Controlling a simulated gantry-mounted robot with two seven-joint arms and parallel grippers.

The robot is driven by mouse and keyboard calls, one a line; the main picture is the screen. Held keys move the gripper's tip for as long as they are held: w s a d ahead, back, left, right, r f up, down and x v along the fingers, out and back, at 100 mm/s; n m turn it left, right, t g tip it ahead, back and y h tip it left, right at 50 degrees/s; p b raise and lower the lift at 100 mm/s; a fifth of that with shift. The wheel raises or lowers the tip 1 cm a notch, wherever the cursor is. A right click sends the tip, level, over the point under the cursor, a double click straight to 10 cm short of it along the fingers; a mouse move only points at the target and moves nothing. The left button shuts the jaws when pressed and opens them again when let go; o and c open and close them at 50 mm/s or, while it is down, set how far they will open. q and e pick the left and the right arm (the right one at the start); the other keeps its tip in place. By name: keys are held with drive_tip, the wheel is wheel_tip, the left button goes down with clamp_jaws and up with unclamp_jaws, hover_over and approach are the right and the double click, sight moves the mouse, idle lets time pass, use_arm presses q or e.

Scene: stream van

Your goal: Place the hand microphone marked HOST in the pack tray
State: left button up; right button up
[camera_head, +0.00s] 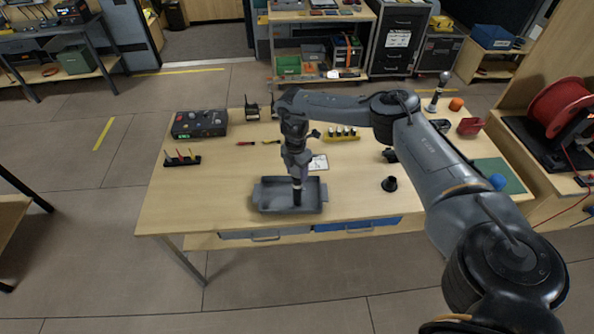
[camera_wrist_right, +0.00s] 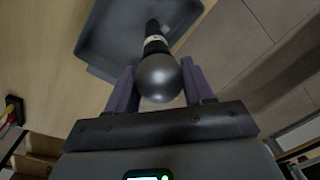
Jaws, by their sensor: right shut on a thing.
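My right gripper (camera_head: 297,178) is over the grey tray (camera_head: 265,198) near the front of the wooden table, pointing down. It is shut on a dark hand microphone (camera_head: 297,198), held upright with its handle end down in the tray's area. In the right wrist view the microphone (camera_wrist_right: 157,75) has a round grey head between the purple fingers and a pale band on its black handle; the lettering is too small to read. The tray (camera_wrist_right: 95,45) lies behind it. I cannot tell whether the handle touches the tray floor. My left gripper is not in view.
Another microphone (camera_head: 440,92) stands upright at the table's back right. A small black cup-like object (camera_head: 389,184) stands right of the tray. The table's front left is clear.

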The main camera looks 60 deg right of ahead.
drive_tip(key=shift+f, duration=0.1)
drive_tip(key=o, duration=1.4)
drive_tip(key=shift+c, duration=0.2)
